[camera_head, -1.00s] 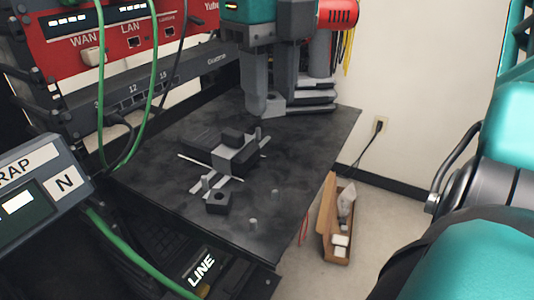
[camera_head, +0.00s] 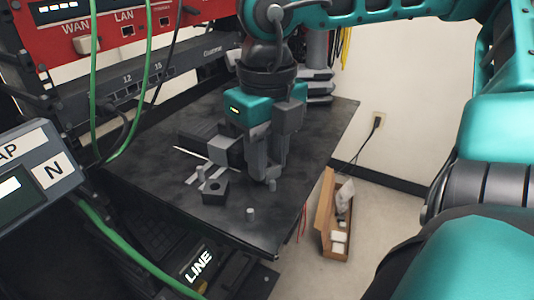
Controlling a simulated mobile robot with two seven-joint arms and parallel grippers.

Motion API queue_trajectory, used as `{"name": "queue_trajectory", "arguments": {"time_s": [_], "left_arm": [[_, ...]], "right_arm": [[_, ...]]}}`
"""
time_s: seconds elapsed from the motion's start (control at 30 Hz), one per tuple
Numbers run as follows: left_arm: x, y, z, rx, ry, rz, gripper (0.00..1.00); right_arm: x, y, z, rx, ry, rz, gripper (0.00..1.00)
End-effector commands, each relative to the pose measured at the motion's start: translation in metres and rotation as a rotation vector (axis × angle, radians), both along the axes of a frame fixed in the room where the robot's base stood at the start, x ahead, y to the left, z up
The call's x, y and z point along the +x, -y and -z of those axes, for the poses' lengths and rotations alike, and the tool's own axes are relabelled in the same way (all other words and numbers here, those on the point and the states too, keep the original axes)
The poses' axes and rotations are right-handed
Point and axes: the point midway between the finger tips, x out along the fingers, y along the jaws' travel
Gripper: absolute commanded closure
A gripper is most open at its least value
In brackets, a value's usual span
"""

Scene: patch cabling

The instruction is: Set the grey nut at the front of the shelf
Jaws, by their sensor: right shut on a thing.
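My right gripper (camera_head: 264,172) is low over the front right part of the dark shelf (camera_head: 140,185), its fingers pointing down. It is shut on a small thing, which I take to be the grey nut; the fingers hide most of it. I cannot tell whether it touches the shelf. A dark block with a round hole (camera_head: 214,191) sits just left of the fingertips. My left gripper is not in view.
Short grey pegs stand near the front, one clear of the gripper (camera_head: 251,213) and one close to its fingertips (camera_head: 272,185). Grey bars and a block (camera_head: 226,150) lie left of the gripper. Green cables (camera_head: 148,80) hang at the left. The shelf's front left is bare.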

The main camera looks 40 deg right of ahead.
Motion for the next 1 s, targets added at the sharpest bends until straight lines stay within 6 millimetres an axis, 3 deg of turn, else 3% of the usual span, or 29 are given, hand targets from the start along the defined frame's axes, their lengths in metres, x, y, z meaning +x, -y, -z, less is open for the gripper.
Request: {"name": "queue_trajectory", "arguments": {"time_s": [0.17, 0.2, 0.5, 0.87, 1.0], "left_arm": [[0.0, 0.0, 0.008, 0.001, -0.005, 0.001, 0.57], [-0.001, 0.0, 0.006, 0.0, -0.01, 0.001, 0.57], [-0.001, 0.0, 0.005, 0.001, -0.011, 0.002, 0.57], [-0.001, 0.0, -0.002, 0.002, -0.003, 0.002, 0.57], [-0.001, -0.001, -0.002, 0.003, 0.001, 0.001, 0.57]], "right_arm": [[0.0, 0.0, 0.005, -0.001, 0.001, -0.001, 1.0], [0.0, 0.0, 0.003, -0.001, 0.001, -0.001, 0.67], [0.0, 0.0, 0.002, -0.001, 0.0, -0.001, 0.38], [0.0, 0.0, -0.003, 0.0, -0.001, 0.0, 0.37], [0.001, 0.0, -0.027, -0.002, 0.006, 0.001, 0.37]]}}
